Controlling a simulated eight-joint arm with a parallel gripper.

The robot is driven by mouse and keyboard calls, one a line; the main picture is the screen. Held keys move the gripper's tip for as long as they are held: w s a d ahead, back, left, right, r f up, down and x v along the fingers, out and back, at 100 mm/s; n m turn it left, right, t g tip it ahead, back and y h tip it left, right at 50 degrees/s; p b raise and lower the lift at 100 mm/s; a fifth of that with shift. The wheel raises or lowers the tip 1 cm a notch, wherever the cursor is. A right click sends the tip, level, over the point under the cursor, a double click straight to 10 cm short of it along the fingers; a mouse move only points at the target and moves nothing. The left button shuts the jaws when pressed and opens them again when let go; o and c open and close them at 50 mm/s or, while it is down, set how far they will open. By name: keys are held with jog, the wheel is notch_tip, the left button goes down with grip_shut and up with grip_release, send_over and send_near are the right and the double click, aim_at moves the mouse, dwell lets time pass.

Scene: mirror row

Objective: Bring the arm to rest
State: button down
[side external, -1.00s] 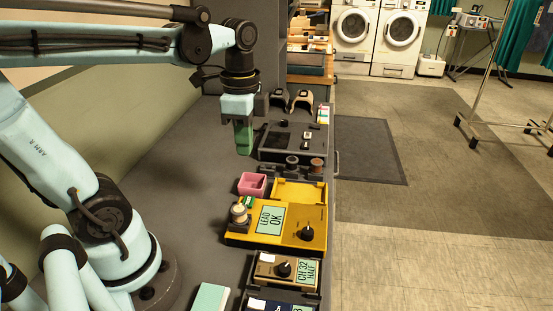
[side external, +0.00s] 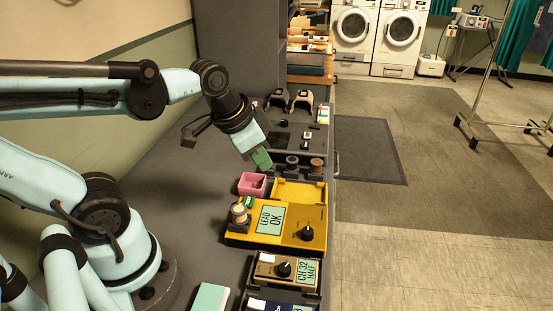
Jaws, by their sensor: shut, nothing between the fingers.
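My gripper (side external: 262,160) is shut with nothing between its green fingers. It is tilted, its tips pointing down and to the right, above the grey bench (side external: 165,180). In the picture the tips show just above a pink open box (side external: 252,184) and left of some small dark and brown spools. I cannot tell how high the tips are above the bench.
Two dark arched stands (side external: 290,98) are behind. The bench's left part is mostly bare.

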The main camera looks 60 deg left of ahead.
jog(key=n, duration=0.1)
jog(key=d+t, duration=0.1)
jog(key=n+t, duration=0.1)
jog(key=shift+w+d+f+n, duration=0.2)
jog(key=shift+w+f+n, duration=0.05)
jog(key=shift+n, duration=0.05)
